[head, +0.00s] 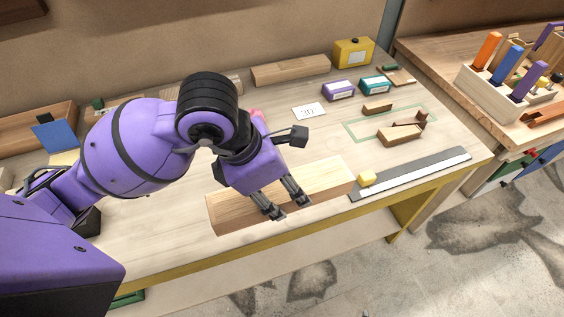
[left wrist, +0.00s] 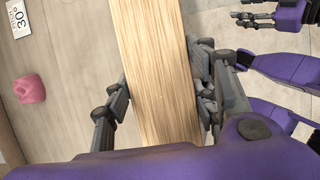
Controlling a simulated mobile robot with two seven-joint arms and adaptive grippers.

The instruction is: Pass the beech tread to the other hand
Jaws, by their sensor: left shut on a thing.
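The beech tread (head: 325,180) is a long, pale wooden board near the front edge of the workbench, running left to right. In the left wrist view the tread (left wrist: 157,60) passes between the two fingers of my left gripper (left wrist: 160,105), which is shut on it. In the head view my left gripper (head: 286,205) reaches down over the tread and its arm hides part of the bench behind. My right gripper (left wrist: 255,18) shows at the top right of the left wrist view, apart from the tread. Its finger opening is unclear.
Small wooden pieces (head: 400,136) lie by a green outline. A "30" card (head: 309,111) and a pink object (left wrist: 30,88) are behind. A tool holder (head: 505,95) stands on the right bench.

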